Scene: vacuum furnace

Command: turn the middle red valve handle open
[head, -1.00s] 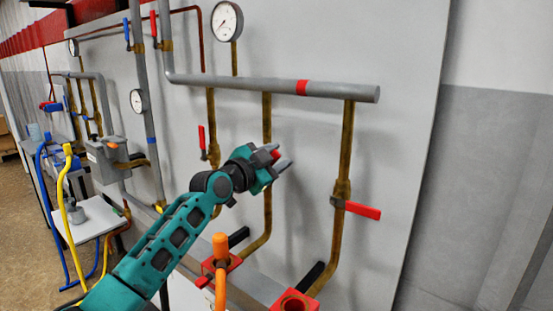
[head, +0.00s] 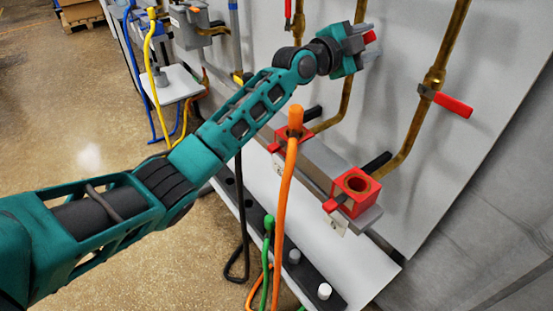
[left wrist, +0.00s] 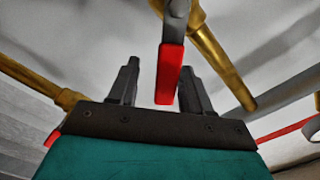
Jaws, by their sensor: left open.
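The middle red valve handle (left wrist: 168,75) shows in the left wrist view, extending from a grey lever at a brass pipe. In the head view only a bit of its red (head: 370,37) shows at my left gripper (head: 364,42), which hides the rest. My left gripper is open. My right gripper is not in view.
Another red handle (head: 453,105) sticks out from the right brass pipe (head: 425,100); one more (head: 288,10) is at the top. Red fittings (head: 355,188) sit below on the panel. An orange hose (head: 285,200) rises in front. Floor at left is open.

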